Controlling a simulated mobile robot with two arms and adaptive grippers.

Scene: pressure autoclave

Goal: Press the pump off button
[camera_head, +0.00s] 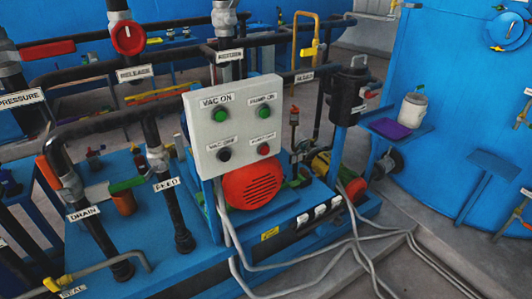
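A light grey control panel (240,107) stands upright, slightly tilted in view, near the middle of the picture. It has two green buttons on top, the left one (221,115) under a "VAC ON" label and the right one (264,113) under a label that seems to read "PUMP ON". Below are a dark button (224,154) at left and a red button (264,149) at right. The labels over the lower buttons are too small to read surely; the red one is below the "PUMP ON" button. Neither of my grippers shows, and nothing covers the panel.
A red motor cover (252,184) sits just below the panel. Black pipes with a red round valve (128,38) and a red handle (48,50) fill the left. A large blue tank (460,100) stands at right. Grey cables (340,241) run over the floor. The space before the panel looks clear.

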